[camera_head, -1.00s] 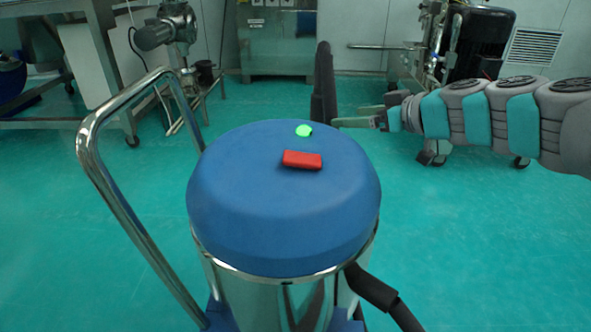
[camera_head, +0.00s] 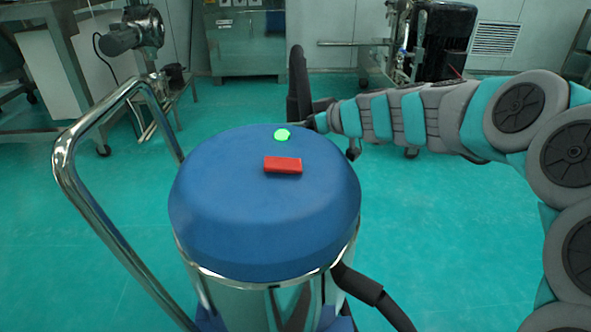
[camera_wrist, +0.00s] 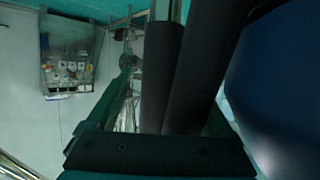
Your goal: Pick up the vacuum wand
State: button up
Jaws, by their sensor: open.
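The vacuum wand (camera_head: 297,82) is a dark upright tube just behind the blue-topped vacuum in the head view. In the wrist view, dark tubes, which look like the wand (camera_wrist: 204,62) and its hose, rise close in front of the gripper's base bar. My gripper (camera_head: 312,114) is open and at the wand's lower visible part, coming from the right. The wand appears to be between or right beside the fingers; I cannot tell whether they touch. The wand's lower end is hidden behind the vacuum.
The vacuum's blue lid (camera_head: 262,215) carries a red switch (camera_head: 282,165) and a green light (camera_head: 282,134). A chrome handle (camera_head: 68,165) curves up on the left, and a black hose (camera_head: 362,289) leaves on the right. Steel machines stand behind.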

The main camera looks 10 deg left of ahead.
jog(key=x, duration=0.2)
jog(key=shift+w+a+f, duration=0.15)
jog(key=shift+w+a, duration=0.05)
jog(key=shift+a, duration=0.1)
grip_shut()
dwell(0.5)
